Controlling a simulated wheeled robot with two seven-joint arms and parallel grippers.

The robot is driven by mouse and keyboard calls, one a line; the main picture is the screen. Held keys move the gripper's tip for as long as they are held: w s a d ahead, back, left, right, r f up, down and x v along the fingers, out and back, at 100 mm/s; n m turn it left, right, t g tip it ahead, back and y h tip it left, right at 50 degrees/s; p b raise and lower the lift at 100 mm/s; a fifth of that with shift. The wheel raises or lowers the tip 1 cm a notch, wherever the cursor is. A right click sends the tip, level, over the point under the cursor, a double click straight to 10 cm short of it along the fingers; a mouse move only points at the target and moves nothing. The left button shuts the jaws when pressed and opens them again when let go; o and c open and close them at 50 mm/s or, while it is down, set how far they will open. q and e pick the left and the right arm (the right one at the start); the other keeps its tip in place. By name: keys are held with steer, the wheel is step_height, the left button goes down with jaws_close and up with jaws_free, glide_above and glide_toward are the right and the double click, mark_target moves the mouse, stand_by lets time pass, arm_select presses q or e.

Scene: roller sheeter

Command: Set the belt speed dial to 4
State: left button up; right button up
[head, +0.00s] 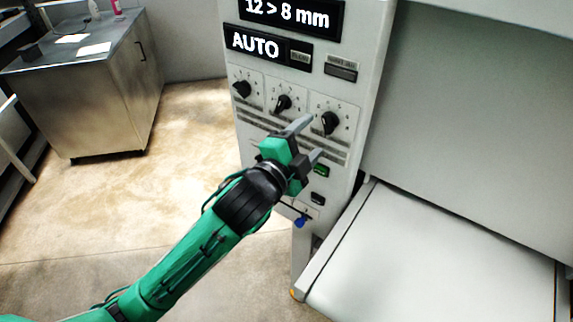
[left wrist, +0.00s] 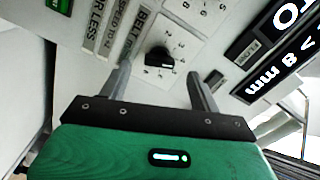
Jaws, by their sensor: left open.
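The belt speed dial (head: 330,122) is the rightmost of a row of three black knobs on the white machine panel. In the left wrist view the black knob (left wrist: 159,58) has the word BELT beside it and numbers around it. I cannot read which number its pointer marks. My left gripper (head: 313,137) is open and empty in front of the panel, just below and left of the dial in the head view. In the left wrist view its fingers (left wrist: 159,76) stand apart on either side of the knob's line, with no visible contact. My right gripper is not in view.
The left dial (head: 242,88) and middle dial (head: 282,103) sit beside the belt dial. The AUTO display (head: 254,42) is above, and a green button (head: 321,170) is below. A pale conveyor belt (head: 430,250) extends at right. A metal cabinet (head: 95,100) stands at back left.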

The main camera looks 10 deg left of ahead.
arm_select(q)
steer(key=v, duration=0.8)
steer(key=shift+s+a+b, duration=0.2)
steer(key=shift+s+b, duration=0.15)
